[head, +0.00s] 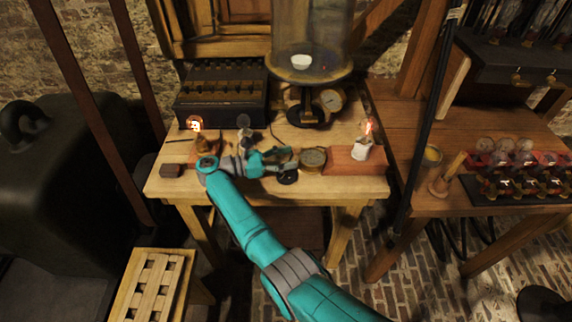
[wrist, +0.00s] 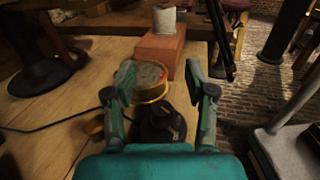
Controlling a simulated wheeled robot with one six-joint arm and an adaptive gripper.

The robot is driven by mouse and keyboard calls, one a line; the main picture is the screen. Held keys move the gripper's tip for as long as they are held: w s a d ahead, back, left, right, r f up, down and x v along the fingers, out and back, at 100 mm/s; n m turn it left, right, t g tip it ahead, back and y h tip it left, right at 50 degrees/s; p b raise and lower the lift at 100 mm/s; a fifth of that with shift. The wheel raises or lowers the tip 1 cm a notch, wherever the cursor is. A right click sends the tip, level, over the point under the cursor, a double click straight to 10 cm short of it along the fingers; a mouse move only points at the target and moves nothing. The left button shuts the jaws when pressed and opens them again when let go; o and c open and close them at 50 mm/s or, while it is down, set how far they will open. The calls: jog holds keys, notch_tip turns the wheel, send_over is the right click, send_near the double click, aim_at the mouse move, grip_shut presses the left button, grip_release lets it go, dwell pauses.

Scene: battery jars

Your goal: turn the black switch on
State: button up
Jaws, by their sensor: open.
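The black switch (head: 288,178) is a small dark round piece near the front edge of the wooden table in the head view. In the wrist view the black switch (wrist: 160,124) sits low between my fingers, partly cut off by my gripper's body. Its lever position is too dark to tell. My gripper (head: 280,158) reaches across the table from the left, just above and beside the switch. In the wrist view my gripper (wrist: 160,74) has its two fingers spread apart with nothing held between them.
A round brass gauge (head: 313,157) stands just right of the switch. Beyond it, a lit bulb on a white holder (head: 361,150) stands on a reddish block (wrist: 160,48). A glass jar (head: 305,45) and a dark battery box (head: 222,97) stand at the back.

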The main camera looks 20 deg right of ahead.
notch_tip(320, 180, up, 6)
jog(key=shift+f, duration=0.1)
jog(key=shift+d, duration=0.1)
dwell(0.3)
jog(key=w+d+r+n+t, duration=0.2)
jog(key=w+r+n+t, duration=0.25)
jog(key=n+t, duration=0.5)
jog(key=w+d+r+n+t, duration=0.25)
jog(key=r+n+t, duration=0.25)
jog(key=n+t, duration=0.4)
jog(key=s+a+f+n+t+y, duration=0.1)
jog(key=s+a+f+n+y, duration=0.15)
jog(key=n+y, duration=1)
jog(key=s+a+f+n+t+y, duration=0.3)
jog(key=n+y, duration=0.5)
jog(key=n, duration=1)
jog(key=s+d+f+n+g, duration=0.3)
jog(key=s+f+n+g, duration=0.55)
jog(key=s, duration=0.25)
jog(key=shift+m+t, duration=0.3)
jog(key=shift+m, duration=0.15)
jog(key=x, duration=0.5)
jog(key=f+x, duration=0.1)
jog(key=x, duration=0.5)
jog(key=shift+s+a, duration=0.1)
jog(key=shift+s, duration=0.15)
